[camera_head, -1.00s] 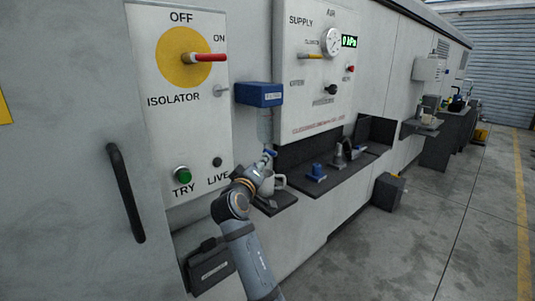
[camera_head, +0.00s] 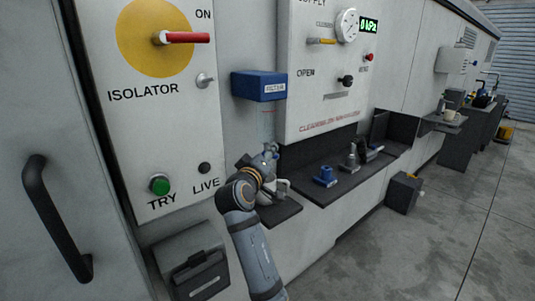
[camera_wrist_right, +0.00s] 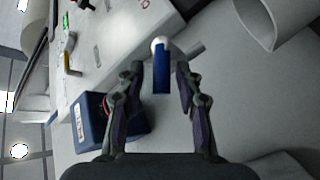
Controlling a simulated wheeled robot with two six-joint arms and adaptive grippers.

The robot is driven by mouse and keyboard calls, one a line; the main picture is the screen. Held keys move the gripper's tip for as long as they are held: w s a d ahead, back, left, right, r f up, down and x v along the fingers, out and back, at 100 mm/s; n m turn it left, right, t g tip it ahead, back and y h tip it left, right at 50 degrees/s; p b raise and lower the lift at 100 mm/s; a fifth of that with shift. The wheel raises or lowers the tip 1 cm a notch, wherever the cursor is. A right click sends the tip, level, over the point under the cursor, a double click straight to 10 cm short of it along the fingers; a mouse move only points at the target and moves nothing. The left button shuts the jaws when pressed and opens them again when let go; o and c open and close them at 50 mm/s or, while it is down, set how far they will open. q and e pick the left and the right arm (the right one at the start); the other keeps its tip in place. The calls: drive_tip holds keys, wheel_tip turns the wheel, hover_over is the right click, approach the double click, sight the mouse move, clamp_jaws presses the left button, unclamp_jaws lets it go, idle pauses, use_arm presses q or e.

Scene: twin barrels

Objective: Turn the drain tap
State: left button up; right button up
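The blue drain tap lever (camera_wrist_right: 161,74) with a pale round end shows in the right wrist view. It lies between the fingers of my right gripper (camera_wrist_right: 160,82), with a visible gap on each side. The fingers are open. In the head view the same gripper (camera_head: 267,158) is just below the clear bowl (camera_head: 266,124) of the blue filter unit (camera_head: 260,86); the tap is mostly hidden there. The filter's blue body (camera_wrist_right: 98,125) also shows in the right wrist view. My left gripper is in neither current view.
A pale jug (camera_head: 281,187) stands on a small dark shelf (camera_head: 280,212) close behind my right gripper. The isolator panel (camera_head: 150,110) is to the left, the gauge panel (camera_head: 325,100) to the right. A dark bench (camera_head: 318,194) holds blue and grey parts.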

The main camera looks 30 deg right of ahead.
drive_tip(key=shift+c, duration=1.1)
drive_tip(key=shift+w, duration=0.1)
clamp_jaws()
use_arm(q)
drive_tip(key=shift+w+d, duration=0.1)
drive_tip(key=shift+d, duration=0.35)
drive_tip(key=shift+a+r, duration=0.1)
drive_tip(key=shift+r, duration=0.1)
